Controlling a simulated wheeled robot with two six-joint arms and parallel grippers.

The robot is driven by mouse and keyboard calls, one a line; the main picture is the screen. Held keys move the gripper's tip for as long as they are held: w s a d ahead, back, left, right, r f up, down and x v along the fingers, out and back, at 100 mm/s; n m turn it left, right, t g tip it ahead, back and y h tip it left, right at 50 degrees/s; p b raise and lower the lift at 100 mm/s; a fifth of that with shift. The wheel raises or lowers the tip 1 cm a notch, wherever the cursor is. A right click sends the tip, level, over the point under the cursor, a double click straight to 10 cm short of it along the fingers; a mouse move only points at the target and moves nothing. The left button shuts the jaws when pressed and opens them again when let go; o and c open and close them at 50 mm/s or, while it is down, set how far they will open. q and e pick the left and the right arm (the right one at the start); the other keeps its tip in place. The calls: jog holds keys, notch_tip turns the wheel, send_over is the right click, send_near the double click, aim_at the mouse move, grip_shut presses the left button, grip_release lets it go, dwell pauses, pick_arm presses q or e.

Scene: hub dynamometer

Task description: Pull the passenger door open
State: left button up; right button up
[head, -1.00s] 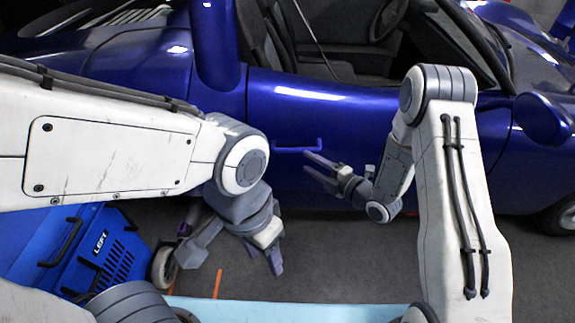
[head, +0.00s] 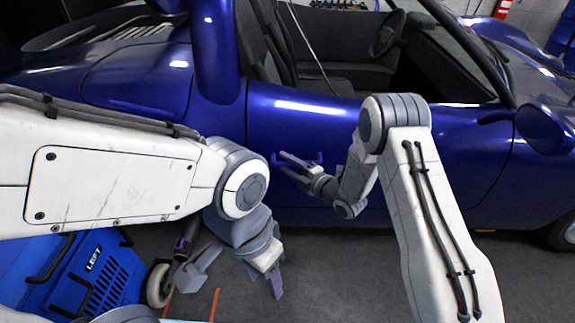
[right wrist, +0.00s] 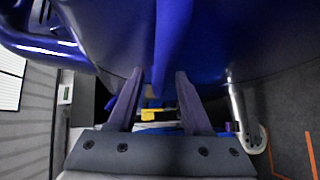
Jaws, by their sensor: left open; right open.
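The blue car's passenger door (head: 300,115) is shut, flush with the body. Its blue bar handle (head: 318,155) is partly hidden behind my right gripper (head: 284,163). My right gripper is open, its fingers overlapping the handle in the head view. In the right wrist view a blue strip (right wrist: 172,45), perhaps the handle or door surface, runs between the open fingers of my right gripper (right wrist: 158,85). I cannot tell whether they touch it. My left gripper (head: 274,284) is open and empty, pointing down, low and left of the handle.
The car's side mirror (head: 543,128) juts out at the right. Grey floor (head: 335,265) in front of the door is clear, with orange lines at lower left.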

grip_shut()
jog(key=shift+d, duration=0.1)
dwell(1.2)
